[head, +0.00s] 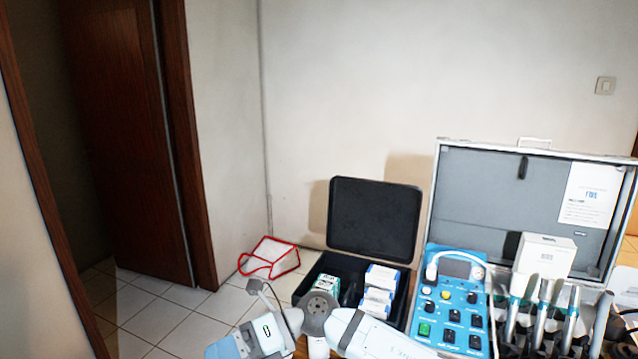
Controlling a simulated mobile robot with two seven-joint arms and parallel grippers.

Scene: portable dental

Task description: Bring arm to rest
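One of my arms shows at the bottom middle. Its white link comes in from the lower right, so I take it for my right arm. It bends at a grey round joint and ends in a white and pale blue hand part, my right gripper (235,345), at the bottom edge. Its fingertips are cut off or not distinguishable, so I cannot tell whether it is open or shut. No held thing is visible. My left gripper is not in view.
A black open case (373,220) with small boxes stands behind the arm. Right of it are a blue control unit (450,300), an open silver case (475,200), a white box (543,255) and several handpieces. A red-edged white bag (272,258) sits by the wall. Tiled floor lies left.

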